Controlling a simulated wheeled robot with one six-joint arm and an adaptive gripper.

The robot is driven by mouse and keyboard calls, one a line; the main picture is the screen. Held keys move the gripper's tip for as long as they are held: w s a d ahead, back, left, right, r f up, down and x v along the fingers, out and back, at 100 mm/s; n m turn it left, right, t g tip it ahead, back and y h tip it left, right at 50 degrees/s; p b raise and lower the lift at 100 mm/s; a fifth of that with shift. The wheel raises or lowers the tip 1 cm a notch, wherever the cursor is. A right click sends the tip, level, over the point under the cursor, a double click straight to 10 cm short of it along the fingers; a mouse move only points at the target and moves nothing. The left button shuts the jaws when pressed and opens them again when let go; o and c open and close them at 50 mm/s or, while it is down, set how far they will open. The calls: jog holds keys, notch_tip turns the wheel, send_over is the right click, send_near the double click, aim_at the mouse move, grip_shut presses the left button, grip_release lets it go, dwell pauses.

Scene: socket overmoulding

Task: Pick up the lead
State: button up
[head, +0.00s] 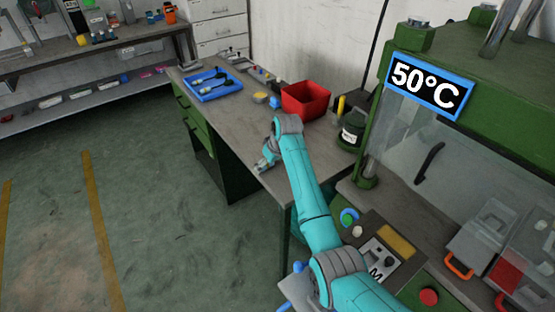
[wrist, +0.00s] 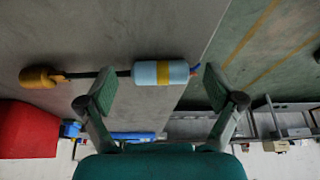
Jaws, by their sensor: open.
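The lead shows in the wrist view as a pale blue cylinder with a yellow band (wrist: 164,73), joined by a short black cable to a brownish-yellow end piece (wrist: 38,77) at the left. It lies on the grey bench top near its edge. My gripper (wrist: 158,92) is open, and the blue cylinder appears between its two fingertips, with no visible grip on it. In the head view my gripper (head: 265,161) is low over the bench's front edge. I cannot make out the lead there; my arm may hide it.
The bench (head: 215,110) carries a red bin (head: 306,100), a blue tray (head: 213,85) with dark items and a dark green container (head: 352,130). A green machine with a 50°C sign (head: 430,86) stands at the right. Open floor (head: 130,200) lies left of the bench.

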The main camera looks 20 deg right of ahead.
jog(key=c, duration=1.2)
jog(key=shift+c, duration=0.2)
